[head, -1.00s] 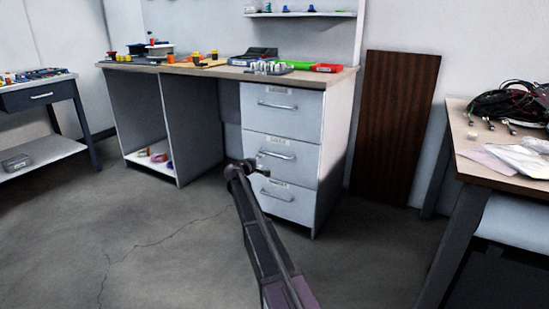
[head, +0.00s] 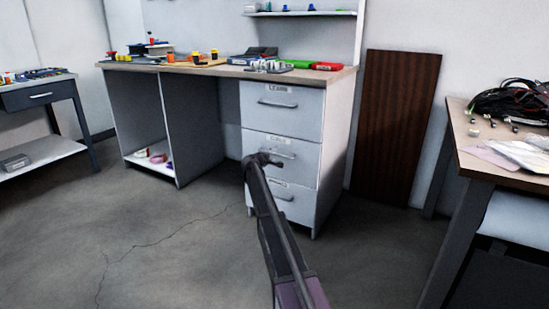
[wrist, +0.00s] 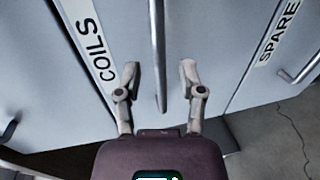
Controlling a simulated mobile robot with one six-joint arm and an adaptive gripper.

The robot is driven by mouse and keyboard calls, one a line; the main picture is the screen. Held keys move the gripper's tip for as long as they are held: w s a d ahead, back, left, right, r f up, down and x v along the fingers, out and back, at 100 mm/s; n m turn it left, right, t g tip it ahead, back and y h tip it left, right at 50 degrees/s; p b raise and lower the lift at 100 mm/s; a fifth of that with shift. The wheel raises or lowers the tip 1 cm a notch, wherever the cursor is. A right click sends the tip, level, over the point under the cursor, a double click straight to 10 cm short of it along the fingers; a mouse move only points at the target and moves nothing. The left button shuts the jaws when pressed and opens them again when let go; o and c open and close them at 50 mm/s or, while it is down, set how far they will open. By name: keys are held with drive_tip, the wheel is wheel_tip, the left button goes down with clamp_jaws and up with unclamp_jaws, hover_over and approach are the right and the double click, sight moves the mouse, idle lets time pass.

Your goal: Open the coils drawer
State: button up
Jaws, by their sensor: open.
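The coils drawer (head: 305,155) is the middle of three white drawers under the bench and is shut. Its label (wrist: 96,45) reads COILS in the wrist view. Its bar handle (wrist: 157,35) runs between the two fingertips of my gripper (wrist: 158,70). The fingers are open, one on each side of the bar, with gaps showing on both sides. In the head view my gripper (head: 262,160) is in front of the middle drawer and covers part of its handle (head: 286,155). I cannot tell the exact depth between fingertips and handle.
The shut spare drawer (wrist: 262,85) is directly below, with its own handle (wrist: 300,65). The top drawer (head: 300,112) is also shut. A dark wooden panel (head: 395,125) leans on the wall to the right. A cluttered table (head: 460,160) stands further right. The floor in front is clear.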

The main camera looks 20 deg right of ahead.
drive_tip(key=shift+x, duration=1.3)
drive_tip(key=shift+c, duration=0.2)
clamp_jaws()
drive_tip(key=shift+a, duration=0.2)
drive_tip(key=shift+s, duration=0.1)
